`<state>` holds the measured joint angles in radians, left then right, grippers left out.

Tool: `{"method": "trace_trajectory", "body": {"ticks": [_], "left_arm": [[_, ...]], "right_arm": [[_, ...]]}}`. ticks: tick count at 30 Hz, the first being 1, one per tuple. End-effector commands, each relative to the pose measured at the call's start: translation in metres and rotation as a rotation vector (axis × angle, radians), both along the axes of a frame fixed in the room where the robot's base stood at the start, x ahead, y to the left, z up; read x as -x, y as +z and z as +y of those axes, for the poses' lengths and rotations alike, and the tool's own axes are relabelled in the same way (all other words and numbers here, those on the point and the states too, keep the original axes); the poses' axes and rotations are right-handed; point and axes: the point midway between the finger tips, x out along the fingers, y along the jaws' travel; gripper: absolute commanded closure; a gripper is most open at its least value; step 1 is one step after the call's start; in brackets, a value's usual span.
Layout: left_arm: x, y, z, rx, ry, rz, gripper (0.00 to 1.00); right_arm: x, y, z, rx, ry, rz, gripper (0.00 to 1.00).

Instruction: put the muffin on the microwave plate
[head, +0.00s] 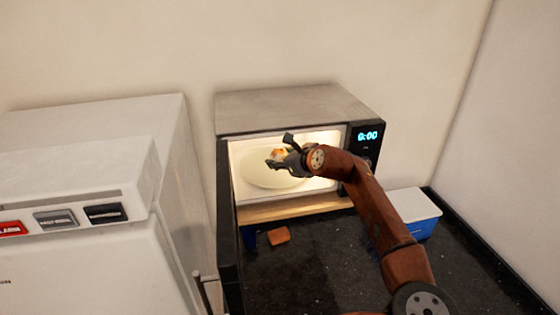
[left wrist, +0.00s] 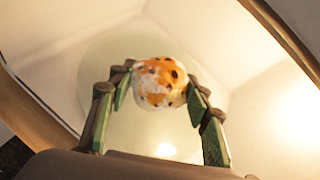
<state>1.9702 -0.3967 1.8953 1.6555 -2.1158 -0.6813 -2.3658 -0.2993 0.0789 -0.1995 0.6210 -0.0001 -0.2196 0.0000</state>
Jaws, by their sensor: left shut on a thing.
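The muffin (head: 277,153) is pale with orange patches and dark spots. It also shows in the left wrist view (left wrist: 160,80), between the two fingers. My left gripper (head: 279,150) is shut on the muffin inside the open microwave (head: 300,108). The round, pale microwave plate (head: 258,179) lies under and around the gripper, and it also shows behind the muffin in the left wrist view (left wrist: 103,62). I cannot tell whether the muffin touches the plate. My gripper partly hides the muffin in the head view. My right gripper is not in view.
The microwave door (head: 230,230) stands open at the left of the cavity. A white appliance (head: 90,240) stands to the left. A brown block (head: 279,235) lies on the dark counter (head: 320,265), and a blue and white box (head: 415,212) stands at the right.

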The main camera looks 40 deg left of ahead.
Motion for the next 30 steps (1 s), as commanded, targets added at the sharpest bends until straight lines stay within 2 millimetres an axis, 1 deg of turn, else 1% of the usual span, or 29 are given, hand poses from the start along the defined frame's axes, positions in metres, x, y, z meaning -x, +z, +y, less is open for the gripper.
{"method": "trace_trajectory", "body": {"ticks": [4, 6, 10, 18, 23, 24, 30], "left_arm": [[-0.006, -0.014, 0.007, 0.002, -0.001, 0.003, 0.61], [-0.005, -0.025, 0.006, 0.001, -0.001, 0.003, 0.61], [-0.005, -0.038, 0.006, 0.001, 0.000, 0.000, 0.61], [-0.005, -0.041, 0.006, 0.001, -0.001, 0.000, 0.61], [-0.005, -0.045, 0.006, 0.001, -0.001, 0.000, 0.61], [-0.005, -0.045, 0.006, 0.001, 0.000, 0.000, 0.53], [-0.005, -0.043, 0.006, 0.001, -0.001, 0.000, 0.39]], "right_arm": [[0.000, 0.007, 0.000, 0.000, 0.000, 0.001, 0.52], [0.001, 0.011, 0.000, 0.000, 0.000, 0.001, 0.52], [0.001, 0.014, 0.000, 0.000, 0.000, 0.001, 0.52], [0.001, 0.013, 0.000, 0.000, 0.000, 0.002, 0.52], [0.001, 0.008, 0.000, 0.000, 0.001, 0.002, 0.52], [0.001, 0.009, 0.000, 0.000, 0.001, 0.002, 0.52], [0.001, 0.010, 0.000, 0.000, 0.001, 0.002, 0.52]]}}
